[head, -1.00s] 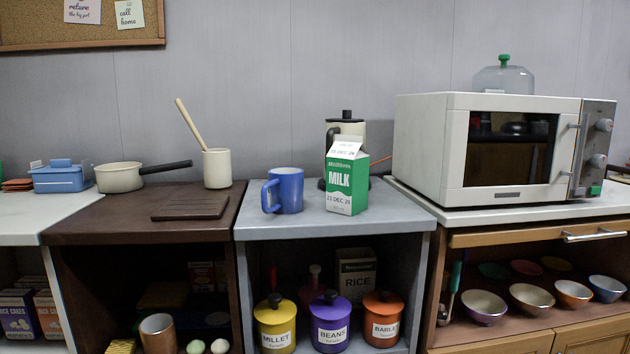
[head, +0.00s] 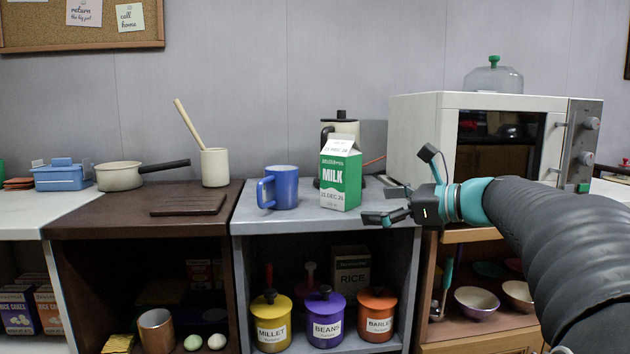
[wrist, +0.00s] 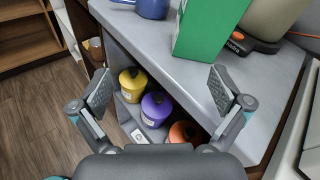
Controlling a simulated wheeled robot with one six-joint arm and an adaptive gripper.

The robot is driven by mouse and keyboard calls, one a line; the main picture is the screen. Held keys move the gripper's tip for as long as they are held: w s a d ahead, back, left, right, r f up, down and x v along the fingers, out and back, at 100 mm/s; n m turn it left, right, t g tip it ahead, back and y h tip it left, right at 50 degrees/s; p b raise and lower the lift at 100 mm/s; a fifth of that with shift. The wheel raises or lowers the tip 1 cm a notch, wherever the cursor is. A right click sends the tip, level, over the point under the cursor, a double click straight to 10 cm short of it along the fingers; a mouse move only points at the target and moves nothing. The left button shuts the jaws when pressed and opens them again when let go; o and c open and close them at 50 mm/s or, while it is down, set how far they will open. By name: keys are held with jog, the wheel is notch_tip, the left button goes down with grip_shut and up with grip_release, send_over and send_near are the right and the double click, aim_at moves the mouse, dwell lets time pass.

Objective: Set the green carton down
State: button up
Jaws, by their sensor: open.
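The green milk carton (head: 341,176) stands upright on the grey cabinet top (head: 300,212), right of a blue mug (head: 281,187) and in front of a kettle. In the wrist view the carton's green side (wrist: 208,30) shows beyond my gripper's fingers, with its top cut off by the frame edge. My gripper (head: 400,188) is open and empty, to the right of the carton and apart from it. Its two fingers stand wide apart in the wrist view (wrist: 160,90), with the cabinet's front edge and lower shelf between them.
A kettle (head: 340,130) stands close behind the carton. A microwave (head: 425,130) stands on the cabinet to the right. Yellow, purple and orange canisters fill the shelf below. The grey top has free room in front of the mug.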

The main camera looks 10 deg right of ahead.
aim_at(355, 175)
jog(key=w+d+r+m+t+y, duration=0.1)
jog(key=w+d+r+m+t, duration=0.15)
jog(key=d+r, duration=0.2)
jog(key=shift+g, duration=0.25)
jog(key=x, duration=0.8)
jog(key=shift+w+f, duration=0.35)
jog(key=shift+w, duration=0.05)
jog(key=shift+x, duration=2.7)
jog(key=shift+s+f, duration=0.1)
jog(key=shift+f, duration=0.1)
jog(key=c, duration=1.3)
jog(key=shift+r, duration=0.1)
jog(key=c, duration=0.5)
